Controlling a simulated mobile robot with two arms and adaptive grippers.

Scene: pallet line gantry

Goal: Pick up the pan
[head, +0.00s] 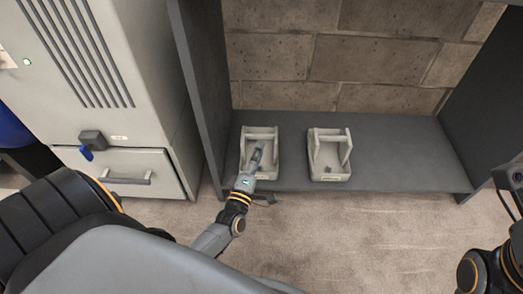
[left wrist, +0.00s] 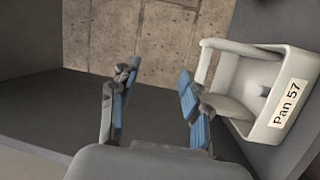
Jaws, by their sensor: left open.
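Two pale grey pans with raised sides stand on a dark shelf (head: 400,160) in the head view, a left pan (head: 246,140) and a right pan (head: 330,176). My left gripper (head: 257,156) is over the left pan, partly covering it; whether it touches is unclear. In the left wrist view the left gripper (left wrist: 156,82) is open, with blue-padded fingers apart and nothing between them. A pan labelled "Pan 57" (left wrist: 236,74) lies right of the fingers there; I cannot tell which of the two it is. Part of my right arm's end shows at the right edge, its fingers unclear.
Dark side panels (head: 198,90) bound the shelf, with a block wall (head: 290,60) behind. A grey cabinet (head: 100,60) with a drawer (head: 125,170) stands at the left. The shelf right of the right pan is clear, and bare floor (head: 350,220) lies in front.

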